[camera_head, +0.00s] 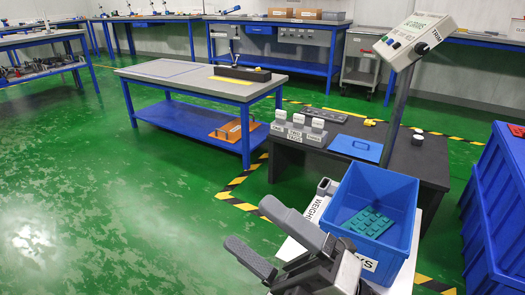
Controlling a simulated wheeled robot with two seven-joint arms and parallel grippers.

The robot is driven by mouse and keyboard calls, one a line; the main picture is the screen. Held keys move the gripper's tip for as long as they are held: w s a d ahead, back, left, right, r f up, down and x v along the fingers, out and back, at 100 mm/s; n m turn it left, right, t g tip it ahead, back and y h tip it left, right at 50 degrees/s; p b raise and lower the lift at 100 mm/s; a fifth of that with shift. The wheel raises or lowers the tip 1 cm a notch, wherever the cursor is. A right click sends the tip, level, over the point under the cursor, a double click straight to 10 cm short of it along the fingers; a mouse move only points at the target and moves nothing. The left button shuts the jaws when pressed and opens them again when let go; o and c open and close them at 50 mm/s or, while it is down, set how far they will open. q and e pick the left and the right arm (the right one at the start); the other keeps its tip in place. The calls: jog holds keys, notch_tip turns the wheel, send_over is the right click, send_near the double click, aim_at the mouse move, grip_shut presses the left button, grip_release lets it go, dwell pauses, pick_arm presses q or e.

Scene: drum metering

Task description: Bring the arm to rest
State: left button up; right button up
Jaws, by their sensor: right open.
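My right gripper (249,224) shows at the bottom middle of the head view. Its two grey fingers are spread apart, with nothing between them. It points up and to the left, over the green floor, in front of the white weighing stand (310,213). A blue bin (399,191) stands just right of it, with a flat teal studded piece (368,222) inside. The gripper appears apart from the bin. My gripper's body hides part of the stand and of the bin's label. My left gripper is not in view.
A dark table (425,165) behind the bin bears several grey-white blocks (298,120) and a blue plate (357,148). A control box (415,38) sits on a post. Large blue crates (498,215) stand at the right. Open green floor (120,200) lies left.

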jog(key=w+d+f+m+t+h+b, duration=0.15)
jog(key=d+f+m+t+h, duration=0.3)
jog(key=m, duration=0.65)
jog(key=w+d+f+m+t+h, duration=0.25)
jog(key=f+m+h, duration=0.45)
jog(key=m, duration=0.5)
jog(key=s+f+m+g+h+b, duration=0.2)
jog(key=s+f+m+g, duration=0.25)
jog(key=f+m, duration=0.3)
pick_arm(q)
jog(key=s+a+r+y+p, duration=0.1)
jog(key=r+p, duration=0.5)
jog(key=p, duration=0.8)
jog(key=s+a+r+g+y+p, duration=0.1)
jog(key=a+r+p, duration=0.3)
jog(key=p, duration=0.9)
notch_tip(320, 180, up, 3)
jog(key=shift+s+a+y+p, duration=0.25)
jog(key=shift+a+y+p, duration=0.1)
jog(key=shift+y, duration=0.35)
pick_arm(e)
jog(key=s+d+r+g+h, duration=0.2)
jog(key=d+r+h, duration=0.3)
jog(key=r, duration=0.6)
jog(key=shift+s+d+r, duration=0.35)
jog(key=shift+d+r, duration=0.05)
jog(key=shift+d, duration=0.6)
